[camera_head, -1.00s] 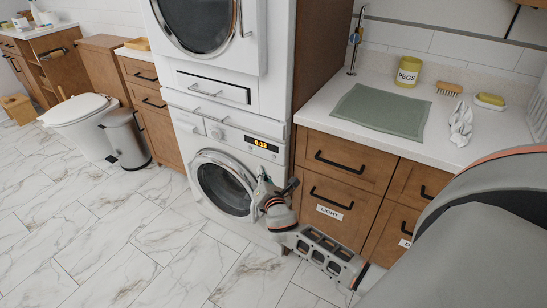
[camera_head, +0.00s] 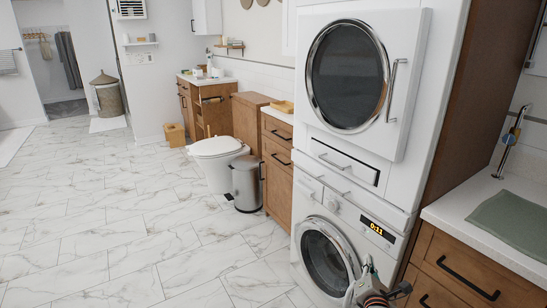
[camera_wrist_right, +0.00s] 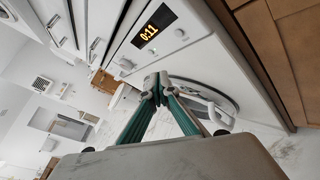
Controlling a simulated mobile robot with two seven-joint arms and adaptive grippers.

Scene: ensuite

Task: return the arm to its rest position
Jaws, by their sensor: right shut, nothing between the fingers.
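My right gripper (camera_head: 366,278) shows at the bottom of the head view, in front of the lower washing machine (camera_head: 326,258). Only its fingers and part of the wrist are in frame there. In the right wrist view its green fingers (camera_wrist_right: 160,90) meet at the tips, with nothing between them. The machine's round door and its display (camera_wrist_right: 150,26) reading 0:11 lie beyond the fingers. I cannot tell the exact gap between gripper and door. My left gripper is not in view.
A dryer (camera_head: 350,75) is stacked above the washer. The wooden counter (camera_head: 460,270) with a green mat (camera_head: 512,222) stands close on the right. A grey bin (camera_head: 246,184) and a toilet (camera_head: 216,155) stand further left. The marble floor (camera_head: 120,220) at left is clear.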

